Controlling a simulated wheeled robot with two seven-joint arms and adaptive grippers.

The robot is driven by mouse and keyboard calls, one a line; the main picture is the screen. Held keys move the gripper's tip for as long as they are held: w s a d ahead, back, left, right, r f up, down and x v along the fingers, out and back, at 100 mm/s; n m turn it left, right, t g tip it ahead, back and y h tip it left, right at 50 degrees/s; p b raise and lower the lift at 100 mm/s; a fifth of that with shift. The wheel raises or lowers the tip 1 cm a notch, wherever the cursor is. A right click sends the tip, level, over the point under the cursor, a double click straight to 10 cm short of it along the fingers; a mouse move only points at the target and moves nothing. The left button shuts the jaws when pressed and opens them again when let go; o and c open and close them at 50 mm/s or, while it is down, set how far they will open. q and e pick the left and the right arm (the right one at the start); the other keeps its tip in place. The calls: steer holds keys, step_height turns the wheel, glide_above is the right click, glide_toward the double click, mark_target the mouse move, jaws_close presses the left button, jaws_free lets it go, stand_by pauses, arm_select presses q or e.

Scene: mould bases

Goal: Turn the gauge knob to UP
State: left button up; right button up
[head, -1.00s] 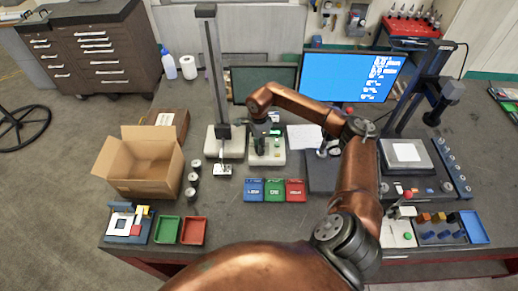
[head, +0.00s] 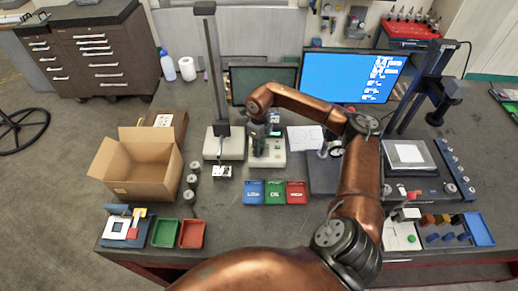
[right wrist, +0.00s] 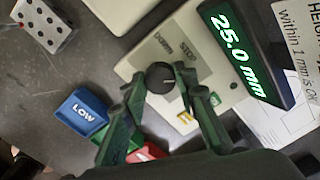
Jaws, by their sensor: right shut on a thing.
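The gauge knob (right wrist: 160,77) is a small round black knob on a pale control box (right wrist: 135,68). DOWN and STOP are printed on a grey panel beside it; I cannot read an UP label. My right gripper (right wrist: 161,76) has its green-tinted fingers on either side of the knob and is shut on it. The display (right wrist: 237,50) reads 25.0 mm in green. In the head view the control box (head: 268,160) stands mid-table, partly covered by my right gripper (head: 257,143). My left gripper is not in view.
The tall gauge stand (head: 221,80) rises just left of the control box. Blue (head: 253,192), green (head: 275,192) and red (head: 296,192) trays lie in front. A cardboard box (head: 135,180) stands left. Monitors are behind. Bare table lies in front of the trays.

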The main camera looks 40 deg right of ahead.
steer(key=shift+m, duration=0.4)
steer(key=o, duration=1.1)
steer(key=shift+o, duration=0.2)
steer(key=shift+r, duration=0.1)
step_height(320, 180, up, 12)
